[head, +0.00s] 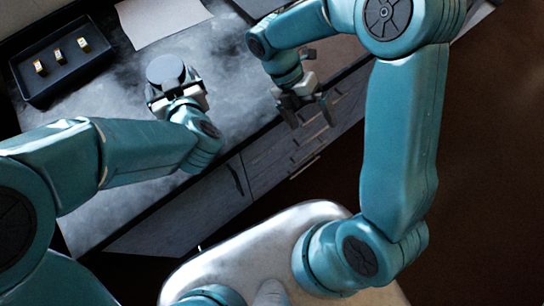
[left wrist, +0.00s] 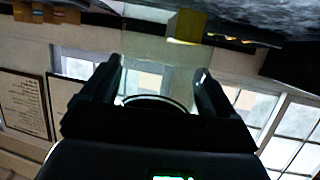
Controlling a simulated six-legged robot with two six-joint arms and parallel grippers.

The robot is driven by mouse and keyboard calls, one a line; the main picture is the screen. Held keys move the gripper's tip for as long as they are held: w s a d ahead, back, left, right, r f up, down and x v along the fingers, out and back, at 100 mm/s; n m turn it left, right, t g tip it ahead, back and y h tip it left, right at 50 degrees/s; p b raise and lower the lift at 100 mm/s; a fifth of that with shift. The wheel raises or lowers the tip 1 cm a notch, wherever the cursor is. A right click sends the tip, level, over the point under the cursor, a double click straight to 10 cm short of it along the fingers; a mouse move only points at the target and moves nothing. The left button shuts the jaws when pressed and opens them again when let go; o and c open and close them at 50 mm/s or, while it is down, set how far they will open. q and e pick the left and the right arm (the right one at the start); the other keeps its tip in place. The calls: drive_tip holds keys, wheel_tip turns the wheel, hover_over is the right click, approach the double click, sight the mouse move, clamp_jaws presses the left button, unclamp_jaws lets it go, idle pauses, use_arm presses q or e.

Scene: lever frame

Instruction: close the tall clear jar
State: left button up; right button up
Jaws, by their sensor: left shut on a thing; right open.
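In the head view, my left gripper (head: 178,92) is shut around an upright thing on the grey counter. In the left wrist view, the clear walls of the tall clear jar (left wrist: 158,52) show between the fingers of my left gripper (left wrist: 157,85). A curved rim crosses low between them. The fingers and arm hide part of the jar. My right gripper (head: 308,108) is open and empty, beside the counter's front edge, to the right of the jar.
A black tray (head: 18,75) with three small gold-coloured pieces stands at the back left of the counter (head: 235,85). A pale sheet (head: 160,18) lies at the back. Drawers (head: 300,150) front the counter. Counter right of the jar is clear.

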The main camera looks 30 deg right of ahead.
use_arm(q)
drive_tip(key=shift+w, duration=0.15)
drive_tip(key=shift+d, duration=0.2)
use_arm(e)
drive_tip(key=s+a+f+y, duration=0.3)
drive_tip(key=s+a+f, duration=0.4)
drive_tip(key=s+f, duration=0.15)
use_arm(q)
drive_tip(key=shift+a, duration=0.15)
drive_tip(key=shift+s+r, duration=0.1)
drive_tip(key=shift+s, duration=0.15)
drive_tip(key=shift+w, duration=0.2)
drive_tip(key=shift+s, duration=0.15)
use_arm(e)
drive_tip(key=a+f+m+t+y, duration=0.1)
drive_tip(key=f+m, duration=0.3)
drive_tip(key=m, duration=0.5)
drive_tip(key=w+a+f+m+t+y, duration=0.1)
drive_tip(key=f+m+t, duration=0.3)
drive_tip(key=m, duration=0.5)
drive_tip(key=w+a+f+m+t+y, duration=0.1)
drive_tip(key=a+f+m+t, duration=0.1)
drive_tip(key=m, duration=0.8)
wheel_tip(320, 180, down, 3)
drive_tip(key=shift+w+a+r+y, duration=0.15)
drive_tip(key=shift+a+y, duration=0.25)
drive_tip(key=shift+a, duration=0.45)
drive_tip(key=shift+w, duration=0.1)
